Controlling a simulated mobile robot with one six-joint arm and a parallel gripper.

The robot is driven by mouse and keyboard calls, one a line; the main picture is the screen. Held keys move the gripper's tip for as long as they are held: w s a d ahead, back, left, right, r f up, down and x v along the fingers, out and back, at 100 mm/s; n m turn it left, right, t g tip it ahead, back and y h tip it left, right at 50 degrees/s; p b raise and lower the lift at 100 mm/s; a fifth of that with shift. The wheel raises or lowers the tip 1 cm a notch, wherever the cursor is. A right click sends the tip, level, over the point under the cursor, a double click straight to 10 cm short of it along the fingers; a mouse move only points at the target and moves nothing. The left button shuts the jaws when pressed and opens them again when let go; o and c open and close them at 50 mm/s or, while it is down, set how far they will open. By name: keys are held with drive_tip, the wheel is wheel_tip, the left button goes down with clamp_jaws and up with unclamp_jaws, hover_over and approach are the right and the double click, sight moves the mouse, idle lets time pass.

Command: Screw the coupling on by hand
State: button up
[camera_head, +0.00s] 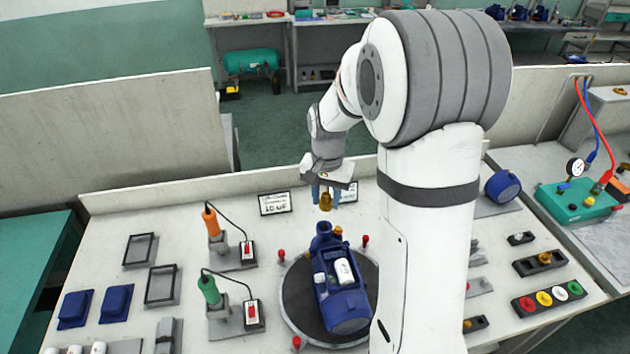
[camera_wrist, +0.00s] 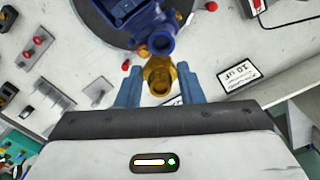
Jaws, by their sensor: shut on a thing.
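My gripper (camera_head: 326,196) is shut on the brass coupling (camera_head: 326,203) and holds it just beyond the far end of the blue pump (camera_head: 341,287). The pump's blue pipe port (camera_wrist: 161,40) shows right behind the coupling in that view. I cannot tell whether the coupling touches the port. The pump lies on a dark round turntable (camera_head: 296,300), with a white capacitor (camera_head: 344,271) on its body.
Red knobs (camera_head: 281,254) stand around the turntable. An orange screwdriver (camera_head: 210,220) and a green one (camera_head: 209,288) stand in holders at left. A "10 uF" sign (camera_head: 274,203) lies behind. Trays, blue covers (camera_head: 117,303) and a button panel (camera_head: 549,298) flank the work area.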

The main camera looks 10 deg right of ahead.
drive_tip(key=shift+w, duration=0.15)
drive_tip(key=shift+a+f+b, duration=0.1)
drive_tip(key=shift+f+b, duration=2.15)
drive_tip(key=shift+f, duration=0.95)
drive_tip(key=shift+s+f+b, duration=0.2)
drive_tip(key=shift+b, duration=0.1)
drive_tip(key=o, duration=1.1)
drive_tip(key=shift+c, duration=0.2)
drive_tip(key=shift+r+p, duration=2.1)
drive_tip(key=shift+r, duration=1)
